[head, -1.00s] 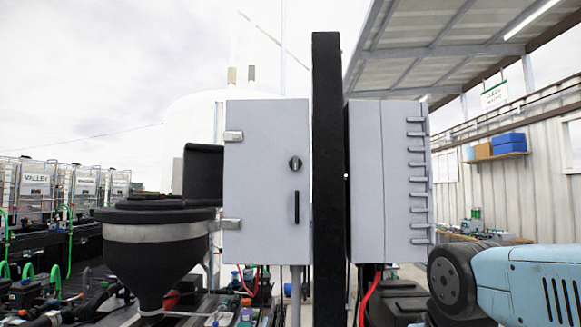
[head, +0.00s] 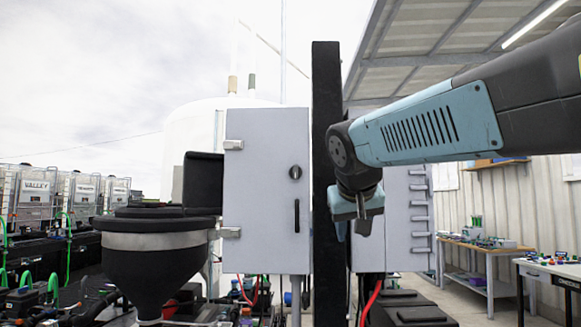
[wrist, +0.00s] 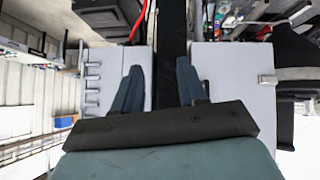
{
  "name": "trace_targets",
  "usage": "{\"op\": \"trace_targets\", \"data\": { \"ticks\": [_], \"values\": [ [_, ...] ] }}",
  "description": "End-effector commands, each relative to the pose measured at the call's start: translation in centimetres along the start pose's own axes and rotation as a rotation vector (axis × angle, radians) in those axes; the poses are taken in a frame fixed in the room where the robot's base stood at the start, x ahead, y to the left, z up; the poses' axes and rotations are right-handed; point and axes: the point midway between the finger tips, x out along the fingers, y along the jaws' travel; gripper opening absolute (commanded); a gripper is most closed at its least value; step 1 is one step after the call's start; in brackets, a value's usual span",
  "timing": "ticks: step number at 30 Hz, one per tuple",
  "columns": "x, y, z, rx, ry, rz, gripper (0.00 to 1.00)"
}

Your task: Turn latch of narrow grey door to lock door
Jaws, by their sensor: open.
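The narrow grey door (head: 262,225) is the front of a grey cabinet left of a black post in the head view, and appears shut. Its latch, a small round dark knob (head: 295,172), sits near the right edge above a black vertical handle (head: 297,215). My gripper (head: 355,232) hangs right of the latch and lower than it, in front of the post and the second cabinet. In the wrist view, my gripper (wrist: 160,82) has its two fingers apart with nothing between them. The door (wrist: 235,85) shows there upside down at right; its latch is not visible.
The black post (head: 325,100) stands between the door and a second grey cabinet (head: 397,245) with several hinge-like tabs. A black hopper (head: 150,270) stands at left, close to the door's hinged side. Worktables (head: 485,255) stand farther back at right.

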Motion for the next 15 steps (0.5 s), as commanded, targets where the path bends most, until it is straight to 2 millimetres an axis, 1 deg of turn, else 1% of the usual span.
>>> {"op": "trace_targets", "data": {
  "ticks": [1, 2, 3, 5, 6, 9, 12, 15],
  "values": [
    [-0.5, -1.0, -3.2, 0.002, 0.039, 0.003, 0.41],
    [-0.8, -1.6, -5.0, 0.006, 0.062, 0.004, 0.41],
    [-1.3, -2.3, -7.2, 0.012, 0.093, 0.006, 0.41],
    [-2.1, -3.4, -10.6, 0.024, 0.141, 0.004, 0.41],
    [-2.6, -4.2, -12.7, 0.034, 0.172, 0.002, 0.41],
    [-3.9, -5.8, -17.5, 0.064, 0.245, -0.01, 0.41],
    [-5.0, -7.0, -21.3, 0.096, 0.305, -0.025, 0.41],
    [-5.9, -7.8, -23.8, 0.123, 0.346, -0.038, 0.41]
  ]
}}
